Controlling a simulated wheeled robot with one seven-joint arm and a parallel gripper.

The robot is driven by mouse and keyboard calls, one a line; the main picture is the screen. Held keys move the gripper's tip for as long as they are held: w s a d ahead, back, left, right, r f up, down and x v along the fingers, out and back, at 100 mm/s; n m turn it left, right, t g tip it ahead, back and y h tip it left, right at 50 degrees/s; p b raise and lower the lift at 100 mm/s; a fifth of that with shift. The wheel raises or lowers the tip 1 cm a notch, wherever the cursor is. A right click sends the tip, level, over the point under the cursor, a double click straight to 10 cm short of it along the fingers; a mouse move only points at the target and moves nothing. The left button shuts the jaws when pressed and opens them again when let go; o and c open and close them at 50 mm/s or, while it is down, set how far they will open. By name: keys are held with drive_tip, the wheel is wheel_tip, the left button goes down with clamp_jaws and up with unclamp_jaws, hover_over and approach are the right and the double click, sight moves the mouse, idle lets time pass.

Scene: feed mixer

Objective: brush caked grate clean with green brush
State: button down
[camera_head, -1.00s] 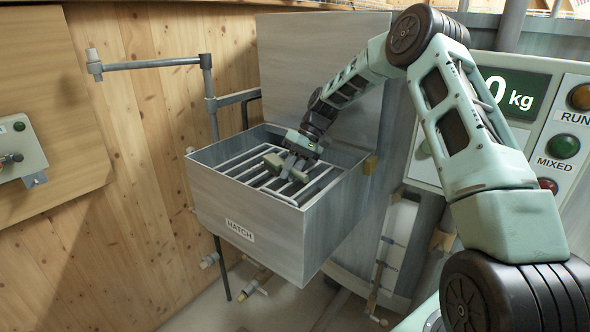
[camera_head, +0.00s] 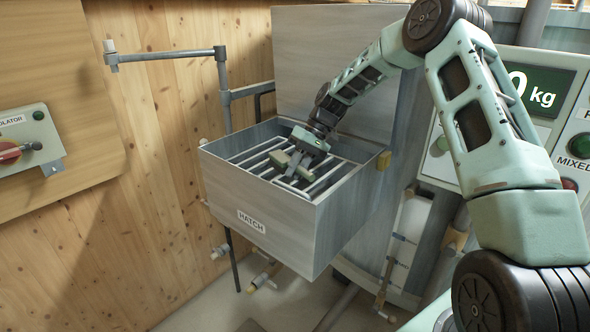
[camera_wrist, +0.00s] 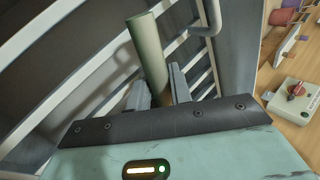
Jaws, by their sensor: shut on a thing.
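The grate (camera_head: 262,158) is a row of pale metal bars inside the open top of the grey hatch box (camera_head: 225,190). My gripper (camera_head: 297,165) is low over the grate's middle-right part, pointing down. It is shut on the green brush (camera_head: 279,158), a dull green piece at its fingers in the head view. In the wrist view my gripper (camera_wrist: 158,90) has its two fingers on either side of the brush's round green handle (camera_wrist: 147,48). The bristles are hidden, so I cannot tell whether they touch the bars. Caked feed cannot be made out at this size.
The hatch's raised grey lid (camera_head: 318,70) stands behind the box. A pipe (camera_head: 165,56) runs along the wooden wall at left, near an isolator switch (camera_head: 10,152). A control panel with a kg display (camera_head: 535,92) is at right, behind my arm.

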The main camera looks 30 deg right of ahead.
drive_tip(key=shift+w+d+p, duration=0.15)
drive_tip(key=shift+w+d, duration=0.15)
drive_tip(key=shift+d, duration=0.5)
drive_tip(key=shift+w+d+p, duration=0.2)
drive_tip(key=shift+w+d, duration=0.1)
drive_tip(key=shift+d, duration=0.5)
drive_tip(key=shift+w+d+p, duration=0.15)
drive_tip(key=shift+w+d, duration=0.15)
drive_tip(key=shift+d, duration=0.5)
drive_tip(key=shift+w+d, duration=0.1)
drive_tip(key=shift+d, duration=0.6)
drive_tip(key=shift+f, duration=0.1)
